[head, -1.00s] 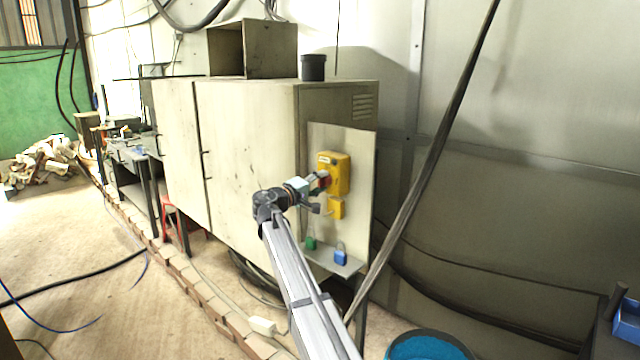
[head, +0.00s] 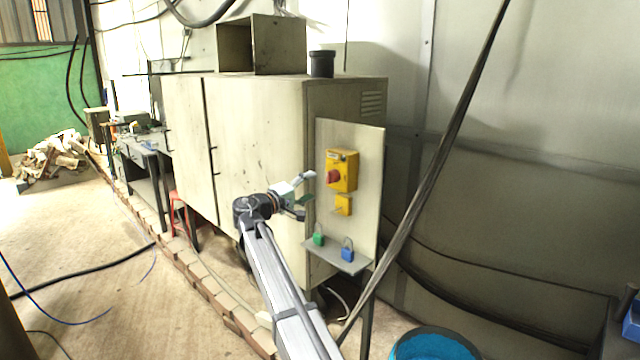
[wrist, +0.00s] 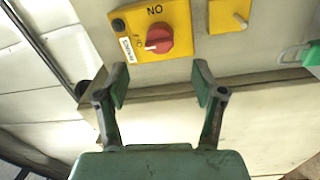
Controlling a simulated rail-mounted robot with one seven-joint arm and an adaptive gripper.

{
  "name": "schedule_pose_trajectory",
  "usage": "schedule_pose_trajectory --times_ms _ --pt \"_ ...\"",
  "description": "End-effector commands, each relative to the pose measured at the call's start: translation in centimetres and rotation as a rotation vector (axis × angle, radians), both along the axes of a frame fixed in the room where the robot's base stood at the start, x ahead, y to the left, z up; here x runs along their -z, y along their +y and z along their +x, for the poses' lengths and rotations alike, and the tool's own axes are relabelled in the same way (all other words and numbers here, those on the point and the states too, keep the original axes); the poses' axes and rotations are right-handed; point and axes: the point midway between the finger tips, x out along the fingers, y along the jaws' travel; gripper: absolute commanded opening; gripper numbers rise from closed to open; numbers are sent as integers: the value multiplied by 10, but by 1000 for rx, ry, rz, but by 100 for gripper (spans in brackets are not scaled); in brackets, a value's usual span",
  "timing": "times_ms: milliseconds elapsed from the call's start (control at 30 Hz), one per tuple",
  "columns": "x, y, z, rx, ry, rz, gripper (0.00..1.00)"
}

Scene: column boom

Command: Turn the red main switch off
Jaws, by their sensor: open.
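The red main switch (head: 333,176) is a round red knob on a yellow box (head: 346,160), mounted on a pale panel. In the wrist view the red knob (wrist: 160,39) is beyond my fingertips, near the top. Its white mark points left, towards a small label that looks like OFF; the ON label is at the box's top edge. My gripper (head: 306,194) is open and empty, left of the box and apart from it. In the wrist view both fingers of my gripper (wrist: 161,84) are spread, with nothing between them.
A smaller yellow box (head: 343,205) with a pin or lever sits below the switch. A green padlock (head: 318,240) and a blue padlock (head: 347,255) are at the small shelf (head: 335,259) under it. A dark slanted pole (head: 430,175) stands right of the panel. A blue-filled tub (head: 432,346) is at the bottom.

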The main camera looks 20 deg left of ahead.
Motion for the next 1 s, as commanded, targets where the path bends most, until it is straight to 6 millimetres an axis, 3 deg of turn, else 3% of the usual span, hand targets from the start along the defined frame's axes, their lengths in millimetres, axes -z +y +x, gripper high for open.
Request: schedule_pose_trajectory --times_ms 100,300,800,933,1000 --pt "1 6 -17 -1 0 0 69" --pt "2 12 -30 0 0 0 69" --pt "3 13 -31 -2 3 3 69" --pt "19 12 -32 -18 59 49 69" --pt "40 4 -41 -36 123 101 69"
